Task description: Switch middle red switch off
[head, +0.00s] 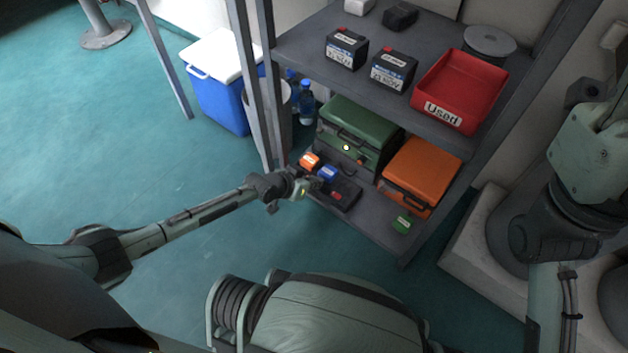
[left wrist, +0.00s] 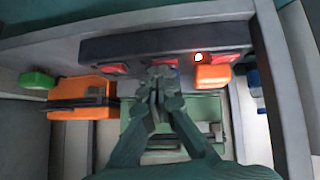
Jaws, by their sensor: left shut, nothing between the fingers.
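A dark panel (left wrist: 135,46) with three red switches runs across the top of the left wrist view. The middle red switch (left wrist: 168,61) is partly hidden behind my fingertips. The left red switch (left wrist: 110,68) and right red switch (left wrist: 222,57) show on either side, and a glowing light (left wrist: 198,57) sits by the right one. My left gripper (left wrist: 160,82) is shut and empty, its tips at the middle switch; contact and the switch's position cannot be told. In the head view my left gripper (head: 303,187) is at the lower shelf's front edge. My right gripper is out of sight.
The lower shelf (head: 385,228) holds a green case (head: 350,125), an orange case (head: 425,168), a small orange box (head: 309,162), a blue one (head: 327,173) and a green one (head: 402,224). Shelf posts (head: 265,90) stand beyond my gripper.

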